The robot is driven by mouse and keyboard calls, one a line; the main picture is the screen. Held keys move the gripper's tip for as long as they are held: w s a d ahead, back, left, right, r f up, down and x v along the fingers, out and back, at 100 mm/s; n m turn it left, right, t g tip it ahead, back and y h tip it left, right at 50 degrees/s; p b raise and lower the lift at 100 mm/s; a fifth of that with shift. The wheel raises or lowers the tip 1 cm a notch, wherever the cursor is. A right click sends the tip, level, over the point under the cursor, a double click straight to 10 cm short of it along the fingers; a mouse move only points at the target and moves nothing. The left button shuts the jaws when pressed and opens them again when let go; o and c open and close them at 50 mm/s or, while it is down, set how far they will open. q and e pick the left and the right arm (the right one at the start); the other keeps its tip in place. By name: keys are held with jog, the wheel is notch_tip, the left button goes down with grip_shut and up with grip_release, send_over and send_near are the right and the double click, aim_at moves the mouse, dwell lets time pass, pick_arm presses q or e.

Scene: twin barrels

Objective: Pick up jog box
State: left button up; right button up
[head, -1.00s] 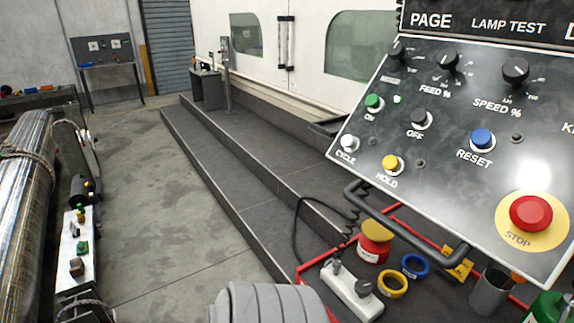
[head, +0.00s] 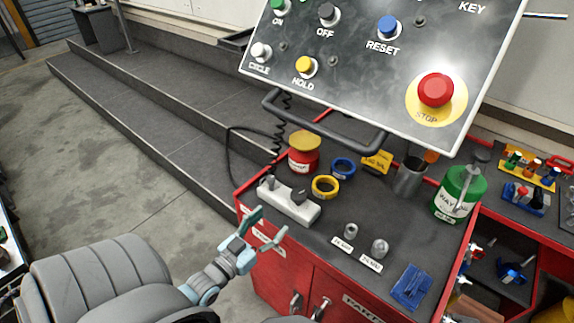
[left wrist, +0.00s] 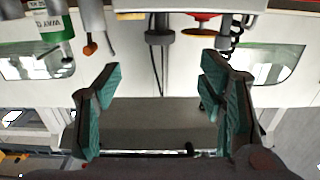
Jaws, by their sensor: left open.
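The jog box (head: 290,204) is a small white box with a dark knob and a coiled black cord. It lies on the left front part of the red cabinet's dark top in the head view. My left gripper (head: 268,226) is open and empty, just in front of the box at the cabinet's front left edge. I cannot tell whether it touches anything. In the left wrist view its teal fingers (left wrist: 162,95) are spread with nothing between them. The box is not clearly recognisable there. My right gripper is not in view.
A yellow tape roll (head: 325,187), a blue roll (head: 343,168) and a red can (head: 304,158) stand behind the box. The control panel's handle bar (head: 325,125) hangs above.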

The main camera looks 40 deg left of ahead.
aim_at(294, 199)
pick_arm(q)
jog(key=w+b, duration=0.1)
jog(key=w, duration=0.5)
jog(key=w+b, duration=0.2)
jog(key=w, duration=0.5)
jog(key=shift+w+a, duration=0.2)
jog(key=shift+w, duration=0.1)
jog(key=c, duration=0.5)
grip_shut()
jog(key=shift+r, duration=0.1)
